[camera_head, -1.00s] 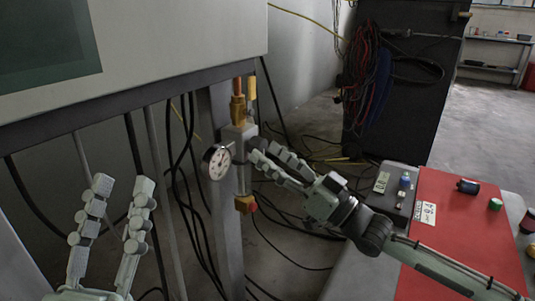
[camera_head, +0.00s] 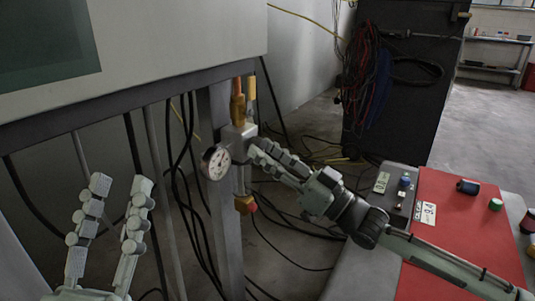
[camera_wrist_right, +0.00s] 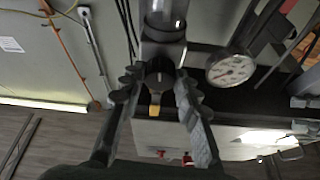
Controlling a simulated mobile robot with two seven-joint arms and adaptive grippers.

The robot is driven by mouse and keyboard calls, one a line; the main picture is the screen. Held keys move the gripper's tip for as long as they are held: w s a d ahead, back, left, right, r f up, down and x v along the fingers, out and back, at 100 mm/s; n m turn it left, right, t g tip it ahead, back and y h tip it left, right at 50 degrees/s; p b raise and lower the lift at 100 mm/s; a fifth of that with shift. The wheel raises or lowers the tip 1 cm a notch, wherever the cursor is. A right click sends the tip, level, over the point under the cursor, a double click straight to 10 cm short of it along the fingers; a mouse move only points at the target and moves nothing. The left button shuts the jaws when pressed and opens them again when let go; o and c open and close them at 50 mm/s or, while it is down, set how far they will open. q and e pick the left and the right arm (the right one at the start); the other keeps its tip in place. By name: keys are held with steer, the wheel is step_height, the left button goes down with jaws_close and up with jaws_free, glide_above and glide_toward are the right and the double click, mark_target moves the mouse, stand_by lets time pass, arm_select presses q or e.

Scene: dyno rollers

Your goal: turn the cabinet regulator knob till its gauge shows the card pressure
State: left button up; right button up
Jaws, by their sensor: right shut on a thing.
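The regulator (camera_head: 238,137) is a pale block with brass fittings on the cabinet's grey post. Its round white gauge (camera_head: 214,162) faces left in the head view and shows in the wrist view (camera_wrist_right: 230,69); I cannot read its needle exactly. My right gripper (camera_head: 257,153) is shut on the regulator knob (camera_wrist_right: 158,75), a dark knob with a yellow mark, between the fingertips in the wrist view. The white card (camera_head: 425,212) lies at the red mat's left edge; its number seems to end in 4. My left gripper (camera_head: 120,188) is open and empty at lower left.
The cabinet (camera_head: 180,45) fills the upper left. Dark cables hang below it and lie on the floor. The bench with the red mat (camera_head: 460,240) is at right, holding several small spools and a grey device (camera_head: 393,190). A dark cabinet with coiled cables (camera_head: 410,80) stands behind.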

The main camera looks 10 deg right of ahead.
steer(key=shift+n+g+y, duration=0.4)
steer(key=shift+n+g, duration=0.1)
steer(key=shift+n, duration=0.4)
steer(key=o, duration=1.2)
steer(key=shift+c, duration=0.2)
steer(key=v, duration=1.2)
